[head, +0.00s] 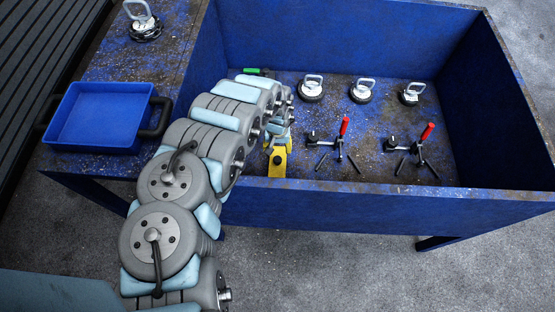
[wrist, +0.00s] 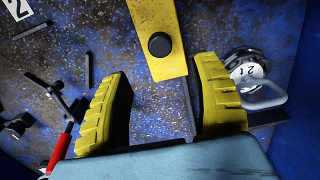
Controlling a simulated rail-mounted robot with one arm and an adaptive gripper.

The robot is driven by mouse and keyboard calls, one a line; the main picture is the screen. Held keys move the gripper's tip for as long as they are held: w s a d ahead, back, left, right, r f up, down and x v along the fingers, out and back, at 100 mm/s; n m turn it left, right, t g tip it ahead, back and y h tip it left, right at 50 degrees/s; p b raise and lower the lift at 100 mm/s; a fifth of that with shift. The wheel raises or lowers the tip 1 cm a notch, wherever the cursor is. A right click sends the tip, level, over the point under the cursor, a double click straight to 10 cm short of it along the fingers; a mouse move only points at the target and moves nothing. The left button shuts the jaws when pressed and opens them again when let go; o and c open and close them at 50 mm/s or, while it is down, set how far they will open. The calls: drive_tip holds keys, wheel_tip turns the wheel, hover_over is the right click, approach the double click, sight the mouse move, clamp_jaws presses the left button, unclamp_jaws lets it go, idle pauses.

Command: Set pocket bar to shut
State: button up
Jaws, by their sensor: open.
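A yellow bar with a round black knob, likely the pocket bar (wrist: 158,22), enters from the top of the wrist view and ends between my fingers. In the head view a yellow piece with a dark spot (head: 277,167), seemingly the same bar, lies near the front wall inside the blue box. My gripper (wrist: 163,66) has yellow fingers with dark pads, spread apart on either side of the bar's end. I see gaps on both sides, and I cannot tell the height between them. In the head view my arm hides part of this area.
The blue box (head: 390,205) has high walls. Inside stand two red-handled clamps (head: 341,130) (head: 426,133) and several handled discs (head: 311,90), one also close to my right finger in the wrist view (wrist: 246,70). A blue tray (head: 97,118) sits left of my arm.

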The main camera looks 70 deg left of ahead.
sight(278, 159)
drive_tip(key=shift+f+b, duration=1.55)
drive_tip(key=shift+f, duration=3.2)
clamp_jaws()
